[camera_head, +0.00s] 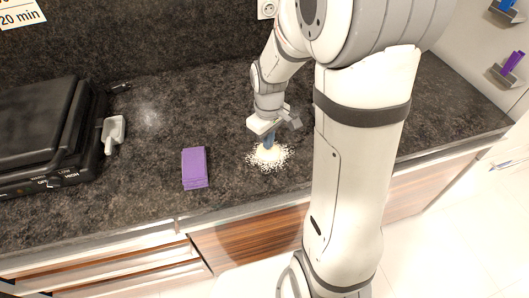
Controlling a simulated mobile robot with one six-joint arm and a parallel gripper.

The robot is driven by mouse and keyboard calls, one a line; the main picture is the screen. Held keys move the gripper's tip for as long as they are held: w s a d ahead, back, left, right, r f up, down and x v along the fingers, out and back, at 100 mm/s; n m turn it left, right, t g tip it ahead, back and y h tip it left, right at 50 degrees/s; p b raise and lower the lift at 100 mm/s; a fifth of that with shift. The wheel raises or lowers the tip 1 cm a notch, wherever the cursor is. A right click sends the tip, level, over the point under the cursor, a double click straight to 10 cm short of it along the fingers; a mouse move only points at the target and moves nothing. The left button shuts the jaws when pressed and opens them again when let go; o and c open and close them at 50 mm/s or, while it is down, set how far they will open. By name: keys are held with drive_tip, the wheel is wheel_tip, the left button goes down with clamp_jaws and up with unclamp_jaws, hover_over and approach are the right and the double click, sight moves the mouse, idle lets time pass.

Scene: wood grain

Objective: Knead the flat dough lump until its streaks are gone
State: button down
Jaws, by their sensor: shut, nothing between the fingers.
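The dough lump (268,153) is small and pale yellow. It lies on a patch of white flour (255,160) on the dark stone counter, near its front edge. The gripper covers part of the lump. Whether streaks remain on the dough is too small to tell.
A purple block (194,168) lies on the counter left of the dough. A black appliance (45,135) with a white scoop (114,134) beside it stands at the far left.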

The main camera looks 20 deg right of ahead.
drive_tip(key=shift+s+f+b, duration=0.1)
drive_tip(key=shift+f+b, duration=0.5)
drive_tip(key=shift+f, duration=0.2)
idle(0.9)
drive_tip(key=shift+r, duration=0.1)
drive_tip(key=shift+r+p, duration=0.6)
drive_tip(key=shift+r, duration=0.15)
drive_tip(key=shift+r+p, duration=1.55)
drive_tip(key=shift+r, duration=0.65)
